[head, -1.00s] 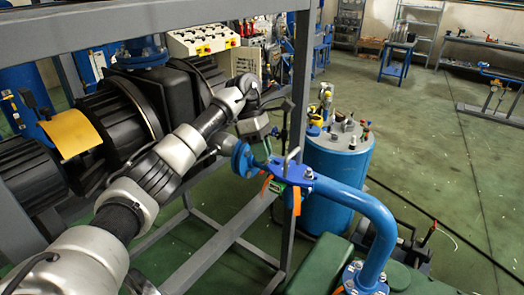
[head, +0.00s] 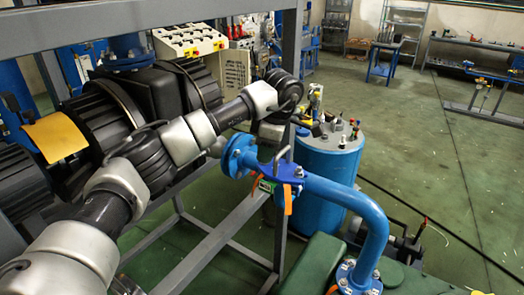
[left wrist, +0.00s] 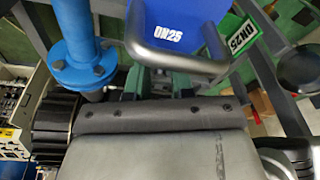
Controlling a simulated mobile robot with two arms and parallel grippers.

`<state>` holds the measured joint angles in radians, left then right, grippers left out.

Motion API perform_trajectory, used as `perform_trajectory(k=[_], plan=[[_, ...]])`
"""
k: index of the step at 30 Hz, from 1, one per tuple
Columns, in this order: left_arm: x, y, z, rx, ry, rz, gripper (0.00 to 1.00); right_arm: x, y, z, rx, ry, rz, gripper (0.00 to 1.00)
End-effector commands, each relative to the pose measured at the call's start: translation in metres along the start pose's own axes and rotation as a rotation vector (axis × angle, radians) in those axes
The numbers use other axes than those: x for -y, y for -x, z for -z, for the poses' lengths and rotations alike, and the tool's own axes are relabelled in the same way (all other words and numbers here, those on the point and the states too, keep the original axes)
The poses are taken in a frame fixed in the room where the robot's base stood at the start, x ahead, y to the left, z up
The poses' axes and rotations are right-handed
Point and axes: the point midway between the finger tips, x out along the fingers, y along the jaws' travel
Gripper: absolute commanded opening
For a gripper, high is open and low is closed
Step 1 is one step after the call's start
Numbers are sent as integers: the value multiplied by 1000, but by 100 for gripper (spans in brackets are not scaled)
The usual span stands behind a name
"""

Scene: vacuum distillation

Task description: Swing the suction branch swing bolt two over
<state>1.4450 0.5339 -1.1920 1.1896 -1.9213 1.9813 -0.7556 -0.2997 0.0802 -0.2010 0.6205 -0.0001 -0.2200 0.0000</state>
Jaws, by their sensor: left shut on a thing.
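The blue suction branch pipe (head: 345,196) ends in a round flange (head: 238,156) and carries a blue plate (head: 284,178) with a grey handle bar. My left gripper (head: 267,152) points down behind the handle, between the flange and the frame post. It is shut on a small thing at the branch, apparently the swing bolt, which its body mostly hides. In the left wrist view, the blue plate marked DN25 (left wrist: 185,22) with its grey bar is just beyond the gripper body (left wrist: 160,150). Which bolt is number two cannot be told. My right gripper is not in view.
A grey frame post (head: 287,80) and beam (head: 215,245) stand close around the arm. Black pump bodies (head: 105,115) are to the left. A blue tank (head: 328,180) stands behind the branch, with open green floor (head: 420,150) at the right.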

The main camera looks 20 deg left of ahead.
Motion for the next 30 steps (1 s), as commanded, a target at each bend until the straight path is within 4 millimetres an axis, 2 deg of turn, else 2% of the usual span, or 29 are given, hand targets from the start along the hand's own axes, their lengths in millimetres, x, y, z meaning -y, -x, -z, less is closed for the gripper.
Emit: perform_trajectory(k=[20, 21, 22, 23, 30], plan=[[2, 2, -5, -63, 7, -26, 0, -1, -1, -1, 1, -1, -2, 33], [2, 2, -5, -62, 7, -26, 27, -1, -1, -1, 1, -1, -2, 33], [2, 2, -5, -62, 7, -26, 32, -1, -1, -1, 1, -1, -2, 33], [2, 2, -5, -62, 7, -26, 35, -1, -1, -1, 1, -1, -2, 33], [2, 1, -5, -61, 7, -25, 35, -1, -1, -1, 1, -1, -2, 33]])
